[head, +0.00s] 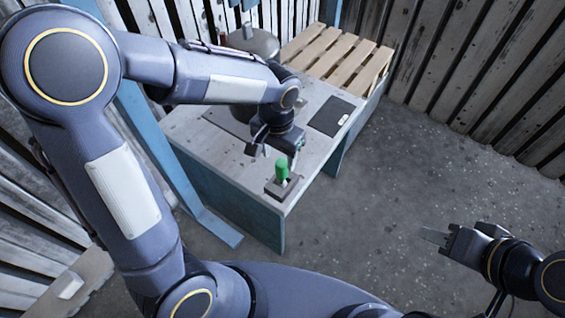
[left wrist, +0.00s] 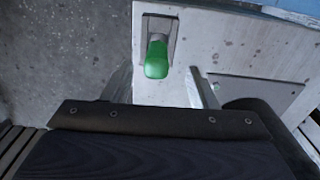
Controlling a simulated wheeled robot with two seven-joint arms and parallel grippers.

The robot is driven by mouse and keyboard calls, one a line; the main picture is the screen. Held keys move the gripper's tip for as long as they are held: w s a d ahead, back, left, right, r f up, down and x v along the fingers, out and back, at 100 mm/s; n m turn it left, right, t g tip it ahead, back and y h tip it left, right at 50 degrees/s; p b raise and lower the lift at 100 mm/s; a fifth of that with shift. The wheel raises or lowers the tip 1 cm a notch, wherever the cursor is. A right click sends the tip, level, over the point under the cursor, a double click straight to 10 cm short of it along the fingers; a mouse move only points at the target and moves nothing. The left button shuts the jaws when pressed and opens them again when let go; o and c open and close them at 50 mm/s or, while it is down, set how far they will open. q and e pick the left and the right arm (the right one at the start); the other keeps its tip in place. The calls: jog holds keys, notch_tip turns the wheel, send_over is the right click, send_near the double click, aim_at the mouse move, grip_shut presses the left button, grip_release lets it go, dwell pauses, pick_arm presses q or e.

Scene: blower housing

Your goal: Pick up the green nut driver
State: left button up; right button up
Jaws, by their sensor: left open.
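The green nut driver (head: 282,169) stands upright in a small grey holder (head: 274,188) at the near corner of the workbench. Its green handle (left wrist: 157,58) also shows in the left wrist view, above the middle of the picture. Its lower part is hidden in the holder. My left gripper (head: 273,158) is open and empty, just above and behind the handle, with no visible contact. In the left wrist view, its fingers (left wrist: 163,88) are spread to either side below the handle. My right gripper (head: 437,239) hangs over the floor at the right, away from the bench.
The workbench (head: 196,133) carries a dark flat panel (head: 331,116) on its right side, a large rounded metal housing (head: 254,42) at the back, and a slatted wooden pallet (head: 335,55) behind. A blue post stands left of the bench. Bare floor lies to the right.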

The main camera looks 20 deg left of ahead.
aim_at(282, 162)
pick_arm(q)
jog(key=shift+w+d+f, duration=0.1)
jog(key=shift+d+f, duration=0.15)
notch_tip(282, 162, down, 8)
jog(key=b, duration=0.3)
jog(key=shift+r, duration=0.15)
jog(key=shift+w, duration=0.1)
grip_shut()
jog(key=shift+r, duration=0.15)
jog(key=shift+r, duration=0.3)
notch_tip(282, 162, up, 2)
jog(key=shift+d+r+p, duration=0.1)
jog(key=shift+p, duration=0.45)
jog(key=s+d+r+p, duration=0.4)
jog(key=s+d+r, duration=0.3)
jog(key=d+r, duration=0.3)
jog(key=shift+d, duration=1.1)
